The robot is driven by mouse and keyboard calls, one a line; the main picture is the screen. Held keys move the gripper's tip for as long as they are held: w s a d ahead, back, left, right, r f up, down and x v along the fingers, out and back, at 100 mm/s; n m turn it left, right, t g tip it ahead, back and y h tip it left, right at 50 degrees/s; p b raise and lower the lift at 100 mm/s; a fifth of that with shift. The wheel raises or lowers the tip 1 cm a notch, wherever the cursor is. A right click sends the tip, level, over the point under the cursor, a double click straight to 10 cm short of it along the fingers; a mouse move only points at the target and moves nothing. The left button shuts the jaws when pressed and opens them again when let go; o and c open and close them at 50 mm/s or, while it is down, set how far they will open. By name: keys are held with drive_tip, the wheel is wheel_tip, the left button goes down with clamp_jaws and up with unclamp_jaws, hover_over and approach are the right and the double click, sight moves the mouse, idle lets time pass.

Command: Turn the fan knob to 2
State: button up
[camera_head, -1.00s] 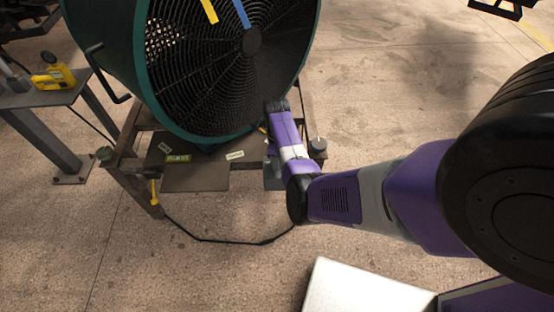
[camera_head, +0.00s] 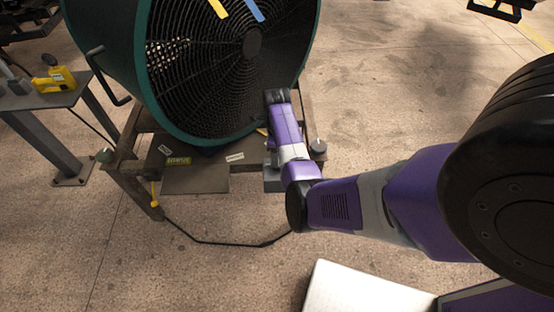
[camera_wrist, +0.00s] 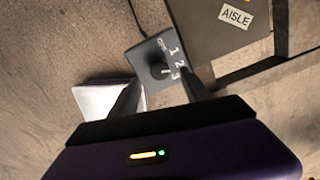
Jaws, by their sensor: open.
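The fan knob (camera_wrist: 157,67) is a dark round knob on a grey control box (camera_wrist: 137,56) in the wrist view. The box is marked OFF, 1, 2 and 3. A small pale mark shows on the knob's side toward the numbers, but I cannot tell which setting it meets. My gripper (camera_wrist: 158,77) is open, with one dark finger on each side of the knob in the picture; contact is not clear. In the head view my arm mostly covers the box and hides the knob. The large green fan (camera_head: 145,95) stands behind, with yellow and blue streamers.
The fan rests on a metal stand (camera_head: 120,160) with labelled plates, one reading AISLE (camera_wrist: 236,15). A black cable (camera_head: 215,243) runs along the floor. A side table (camera_head: 45,98) with a yellow device (camera_head: 55,79) stands left. Open floor lies right of the fan.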

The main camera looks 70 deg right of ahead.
drive_tip(key=shift+r, duration=1.45)
